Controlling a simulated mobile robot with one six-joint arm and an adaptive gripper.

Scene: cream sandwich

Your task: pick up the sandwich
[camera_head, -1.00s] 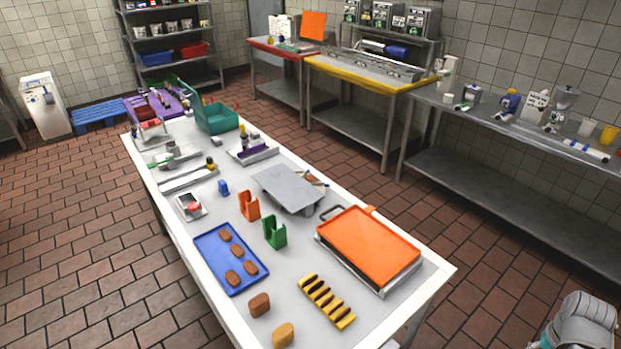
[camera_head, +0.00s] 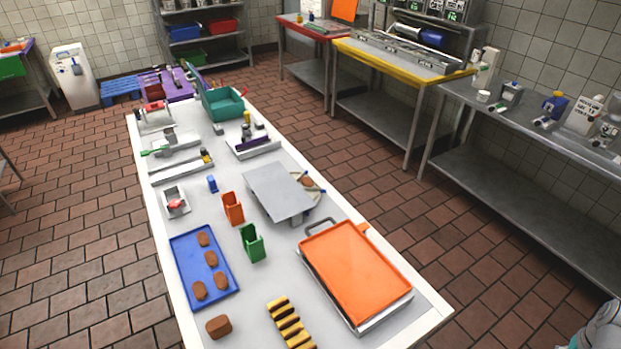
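I cannot single out a sandwich with certainty. A thick brown bread-like block (camera_head: 218,327) lies on the white table near the bottom edge of the picture. A blue tray (camera_head: 186,268) behind it holds several small brown oval pieces (camera_head: 211,258). A row of dark-and-yellow striped pieces (camera_head: 290,325) lies to the right of the block, partly cut off by the bottom edge. My gripper is not in view. Only a grey-white piece, perhaps part of my arm, shows at the bottom right corner.
An orange tray (camera_head: 355,270) fills the table's right front. Green (camera_head: 252,243) and orange (camera_head: 233,208) holders stand mid-table, beside a raised grey board (camera_head: 278,190). A plate (camera_head: 322,192) is partly hidden behind the board. Tiled floor is clear left of the table.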

